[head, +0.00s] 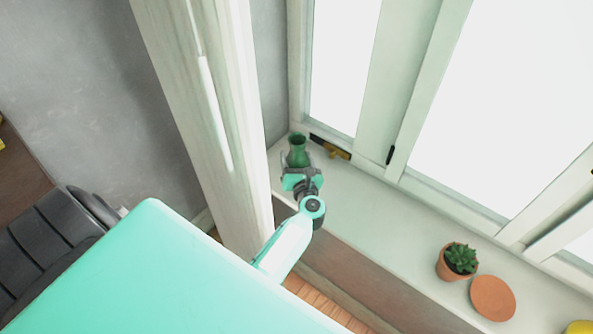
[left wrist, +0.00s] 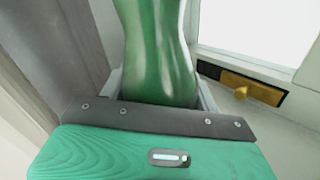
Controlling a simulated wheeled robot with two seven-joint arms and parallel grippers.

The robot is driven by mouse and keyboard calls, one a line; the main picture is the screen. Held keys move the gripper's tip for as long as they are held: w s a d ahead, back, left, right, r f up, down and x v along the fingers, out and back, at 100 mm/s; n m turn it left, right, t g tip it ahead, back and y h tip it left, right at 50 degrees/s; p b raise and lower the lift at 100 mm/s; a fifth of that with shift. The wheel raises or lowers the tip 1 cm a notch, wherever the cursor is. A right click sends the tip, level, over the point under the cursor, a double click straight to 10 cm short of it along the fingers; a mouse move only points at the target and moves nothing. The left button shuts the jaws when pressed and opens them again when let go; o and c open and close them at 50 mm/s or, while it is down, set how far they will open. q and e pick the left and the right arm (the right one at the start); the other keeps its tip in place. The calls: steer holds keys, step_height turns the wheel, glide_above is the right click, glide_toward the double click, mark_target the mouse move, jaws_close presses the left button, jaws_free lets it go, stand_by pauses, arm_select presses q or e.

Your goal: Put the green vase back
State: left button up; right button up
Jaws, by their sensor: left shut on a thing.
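The green vase (head: 298,152) stands upright at the far left end of the white window sill in the head view, close to the window frame. My left gripper (head: 292,166) reaches over the sill and is shut on the vase's lower part. In the left wrist view the glossy green vase (left wrist: 160,50) fills the middle, between the two fingers (left wrist: 160,95). The vase's base is hidden behind the gripper, so I cannot tell whether it touches the sill. My right gripper is not in view.
A brass window latch (head: 337,151) is just right of the vase; it also shows in the left wrist view (left wrist: 250,88). A potted succulent (head: 457,261) and a terracotta disc (head: 493,298) are farther right. The sill (head: 380,213) between is clear. A pale post (head: 205,110) stands left.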

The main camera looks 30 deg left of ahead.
arm_select(q)
steer(key=shift+f+b, duration=1.3)
steer(key=shift+f, duration=0.6)
steer(key=shift+f, duration=0.1)
steer(key=o, duration=0.8)
steer(key=shift+f, duration=0.15)
steer(key=o, duration=0.5)
steer(key=shift+c, duration=0.2)
